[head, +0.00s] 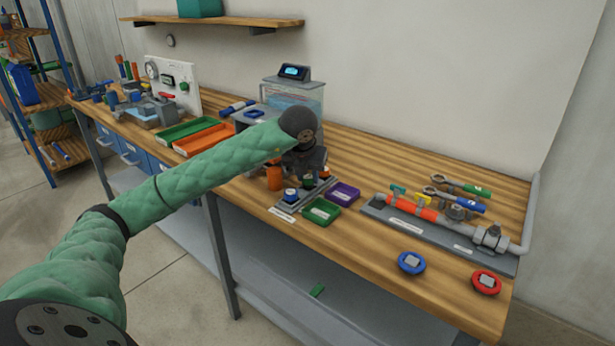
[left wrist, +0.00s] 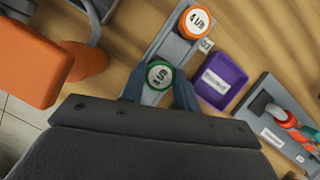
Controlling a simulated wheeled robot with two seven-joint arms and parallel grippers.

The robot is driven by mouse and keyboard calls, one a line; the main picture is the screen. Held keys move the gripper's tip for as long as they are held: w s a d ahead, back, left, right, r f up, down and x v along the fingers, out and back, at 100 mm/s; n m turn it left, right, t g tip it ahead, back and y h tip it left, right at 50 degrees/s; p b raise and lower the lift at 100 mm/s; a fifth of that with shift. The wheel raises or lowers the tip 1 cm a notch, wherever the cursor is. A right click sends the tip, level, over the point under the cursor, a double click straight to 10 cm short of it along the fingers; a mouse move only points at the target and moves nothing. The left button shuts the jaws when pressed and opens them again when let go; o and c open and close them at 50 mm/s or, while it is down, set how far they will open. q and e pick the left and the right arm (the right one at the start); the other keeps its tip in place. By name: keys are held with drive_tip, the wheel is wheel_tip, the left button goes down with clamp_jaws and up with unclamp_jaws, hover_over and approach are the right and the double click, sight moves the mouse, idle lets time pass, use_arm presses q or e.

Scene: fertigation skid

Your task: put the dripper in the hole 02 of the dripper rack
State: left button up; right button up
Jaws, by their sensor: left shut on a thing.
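My left gripper (head: 308,174) is over the dripper rack (head: 284,209). In the left wrist view its two fingers (left wrist: 159,90) are shut on a green-ringed dripper (left wrist: 159,74), one on each side. The green ring also shows in the head view (head: 308,184), in line with the rack's middle. I cannot tell whether the dripper is seated in a hole or just above it. An orange-ringed dripper marked 4 l/h (left wrist: 197,22) stands at the rack's far end, beside a small number label. A blue-topped dripper (head: 290,194) stands at the near end. My right gripper is not in view.
A purple tray (head: 343,192) and a green tray (head: 320,212) lie right of the rack. An orange cylinder (head: 274,179) stands close on the left. A pipe assembly (head: 440,222) and two handwheels, blue (head: 411,262) and red (head: 486,282), lie farther right.

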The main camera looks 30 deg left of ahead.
use_arm(q)
drive_tip(key=shift+f, duration=0.45)
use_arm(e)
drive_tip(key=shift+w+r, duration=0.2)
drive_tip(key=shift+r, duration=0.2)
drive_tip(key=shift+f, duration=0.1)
use_arm(q)
drive_tip(key=o, duration=0.9)
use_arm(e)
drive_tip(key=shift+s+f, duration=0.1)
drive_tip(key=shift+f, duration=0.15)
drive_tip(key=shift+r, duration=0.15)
